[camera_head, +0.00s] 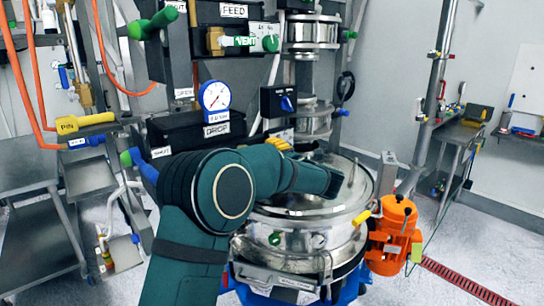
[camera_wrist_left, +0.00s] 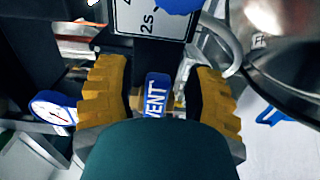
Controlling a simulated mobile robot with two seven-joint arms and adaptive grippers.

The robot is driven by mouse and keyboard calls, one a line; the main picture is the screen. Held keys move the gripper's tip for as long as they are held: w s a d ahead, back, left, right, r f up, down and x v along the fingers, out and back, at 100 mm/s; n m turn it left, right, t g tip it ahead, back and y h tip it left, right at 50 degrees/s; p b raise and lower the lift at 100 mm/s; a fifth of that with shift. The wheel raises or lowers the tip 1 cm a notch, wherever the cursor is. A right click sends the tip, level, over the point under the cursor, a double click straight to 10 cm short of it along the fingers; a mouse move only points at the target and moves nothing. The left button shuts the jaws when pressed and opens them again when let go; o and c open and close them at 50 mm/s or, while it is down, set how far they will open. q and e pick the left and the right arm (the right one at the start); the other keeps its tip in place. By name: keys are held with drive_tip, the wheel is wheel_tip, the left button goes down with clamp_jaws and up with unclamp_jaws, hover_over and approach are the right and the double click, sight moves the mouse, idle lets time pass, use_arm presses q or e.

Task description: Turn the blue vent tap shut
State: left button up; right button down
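The blue vent tap (camera_wrist_left: 157,92) shows in the left wrist view as a short blue handle with white VENT lettering. My left gripper (camera_wrist_left: 160,95) is open, with one yellow finger on each side of the handle and a visible gap on both sides. The lower part of the handle is hidden behind my teal gripper body. In the head view yellow parts of my left gripper (camera_head: 281,145) show just above my forearm, below the blue knob's box. The blue vent tap is hidden there behind my arm. My right gripper is in neither view.
A black box with a blue knob (camera_head: 286,103) sits above the gripper. A round gauge (camera_head: 215,96) is to its left. The steel sifter vessel (camera_head: 300,249) and an orange motor (camera_head: 393,237) stand to the right.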

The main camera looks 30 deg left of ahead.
use_arm(q)
drive_tip(key=shift+d, duration=0.2)
drive_tip(key=v, duration=1.1)
drive_tip(key=shift+s+d, duration=0.2)
drive_tip(key=shift+d, duration=0.15)
